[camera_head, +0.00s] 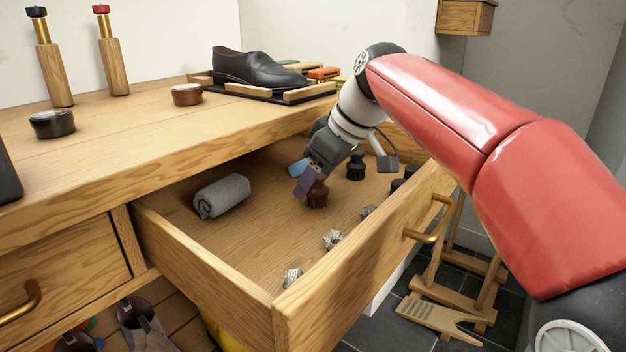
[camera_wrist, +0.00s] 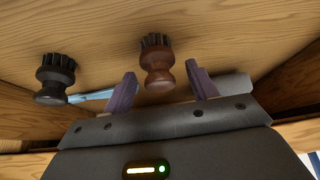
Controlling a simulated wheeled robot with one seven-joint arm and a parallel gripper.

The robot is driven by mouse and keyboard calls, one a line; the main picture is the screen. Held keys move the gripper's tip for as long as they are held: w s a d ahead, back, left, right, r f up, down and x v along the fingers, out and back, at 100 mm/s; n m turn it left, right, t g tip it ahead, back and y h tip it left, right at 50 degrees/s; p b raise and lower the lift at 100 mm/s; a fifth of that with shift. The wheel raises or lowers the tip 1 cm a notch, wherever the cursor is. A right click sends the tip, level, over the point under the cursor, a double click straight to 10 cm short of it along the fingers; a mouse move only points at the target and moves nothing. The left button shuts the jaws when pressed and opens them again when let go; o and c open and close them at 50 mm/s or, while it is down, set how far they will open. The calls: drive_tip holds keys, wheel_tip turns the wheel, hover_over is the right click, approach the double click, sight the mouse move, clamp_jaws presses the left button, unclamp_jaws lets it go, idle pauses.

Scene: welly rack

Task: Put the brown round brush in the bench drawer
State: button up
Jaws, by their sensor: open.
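The brown round brush (camera_head: 318,195) is inside the open bench drawer (camera_head: 250,243), toward its far part. In the wrist view the brown brush (camera_wrist: 157,64) shows its dark bristles and turned wooden handle, with the handle end between my fingertips. My gripper (camera_head: 306,181) reaches down into the drawer at the brush. In the wrist view my gripper (camera_wrist: 163,88) is open, a purple finger on each side of the handle with gaps. Whether the brush rests on the drawer floor is hard to tell, but it appears to.
A black round brush (camera_head: 356,165) stands close behind, also seen left in the wrist view (camera_wrist: 55,78). A rolled grey cloth (camera_head: 221,195) and crumpled paper (camera_head: 332,239) lie in the drawer. The bench top (camera_head: 140,135) holds a black shoe (camera_head: 258,68) and tins (camera_head: 187,95).

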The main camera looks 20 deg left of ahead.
drive_tip(key=p+v, duration=0.2)
drive_tip(key=v, duration=0.8)
drive_tip(key=shift+r, duration=0.25)
drive_tip(key=shift+d, duration=0.1)
